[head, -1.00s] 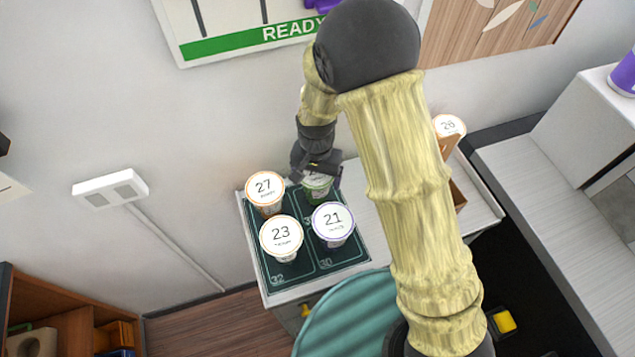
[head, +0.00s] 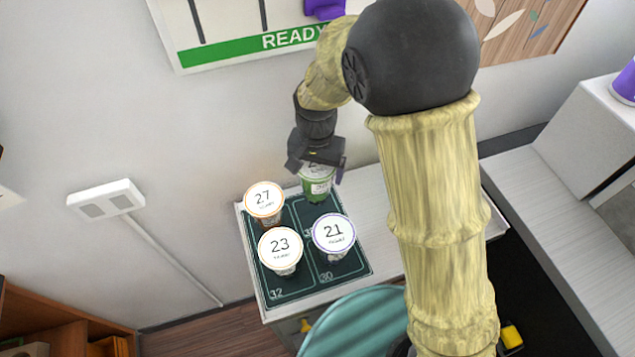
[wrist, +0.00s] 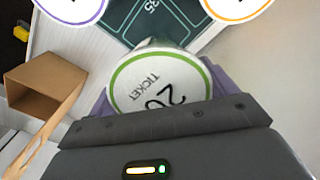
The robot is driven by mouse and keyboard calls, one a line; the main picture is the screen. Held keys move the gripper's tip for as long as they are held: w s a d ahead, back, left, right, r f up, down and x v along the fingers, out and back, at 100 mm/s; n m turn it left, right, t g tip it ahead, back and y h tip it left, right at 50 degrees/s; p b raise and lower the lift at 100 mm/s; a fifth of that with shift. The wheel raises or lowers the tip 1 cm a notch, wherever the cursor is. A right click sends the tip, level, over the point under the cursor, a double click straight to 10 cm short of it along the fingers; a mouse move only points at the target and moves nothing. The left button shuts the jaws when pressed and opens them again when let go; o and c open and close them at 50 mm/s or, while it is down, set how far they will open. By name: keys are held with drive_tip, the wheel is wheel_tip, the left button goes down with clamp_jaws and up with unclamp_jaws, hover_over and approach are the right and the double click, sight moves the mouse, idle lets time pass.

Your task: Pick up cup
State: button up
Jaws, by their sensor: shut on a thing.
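A green cup (head: 317,184) with a white lid is between the fingers of my gripper (head: 318,170), which is shut on it. The cup appears lifted over the back right part of the dark green tray mat (head: 292,290). In the wrist view its green-rimmed lid (wrist: 160,85) reads "TICKET" and a number that looks like 20, with the purple fingers on either side. Three other lidded cups stand on the mat: cup 27 (head: 264,200) at the back left, cup 23 (head: 281,248) at the front left and cup 21 (head: 334,234) at the front right.
A brown open box (wrist: 45,88) stands beside the mat in the wrist view. A teal rounded seat (head: 355,320) is in front of the counter. The wall with a READY board (head: 290,40) is close behind my gripper.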

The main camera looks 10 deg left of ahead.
drive_tip(key=shift+r, duration=1.4)
drive_tip(key=shift+r, duration=0.1)
drive_tip(key=shift+w+d+r, duration=0.1)
drive_tip(key=shift+d+r, duration=0.15)
drive_tip(key=d+r+p, duration=0.7)
drive_tip(key=d+r, duration=0.2)
drive_tip(key=d, duration=0.5)
drive_tip(key=w+d+r+p, duration=0.1)
drive_tip(key=d+r+p, duration=0.6)
drive_tip(key=d, duration=0.8)
wheel_tip(320, 180, up, 4)
drive_tip(key=shift+w+f+p, duration=0.2)
drive_tip(key=shift+w+p, duration=0.1)
drive_tip(key=shift+p, duration=0.05)
drive_tip(key=shift+a+f, duration=0.1)
drive_tip(key=shift+f, duration=0.05)
